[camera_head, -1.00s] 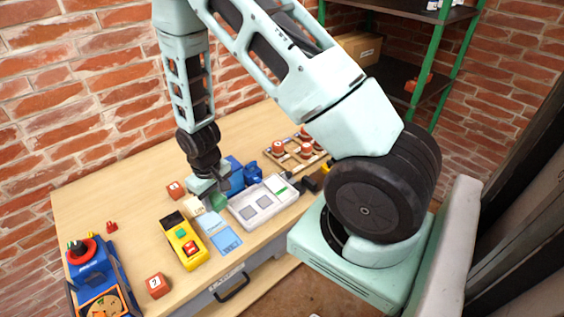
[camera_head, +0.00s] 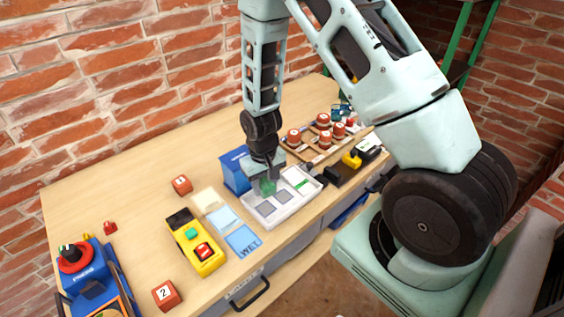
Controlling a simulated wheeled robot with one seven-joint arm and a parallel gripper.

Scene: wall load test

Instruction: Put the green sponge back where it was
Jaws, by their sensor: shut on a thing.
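The green sponge (camera_head: 268,187) is in my gripper (camera_head: 269,180), over the far part of the white tray (camera_head: 296,207). The gripper is shut on it. The tray shows grey square patches and a white patch with a green strip. I cannot tell whether the sponge touches the tray floor or hangs just above it. The fingers partly hide the sponge.
A blue box (camera_head: 233,171) stands close behind the tray. Coloured pads, one marked WET (camera_head: 243,241), and a yellow button box (camera_head: 196,245) lie to its left. A wooden rack with red-and-white pieces (camera_head: 323,141) stands to the right.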

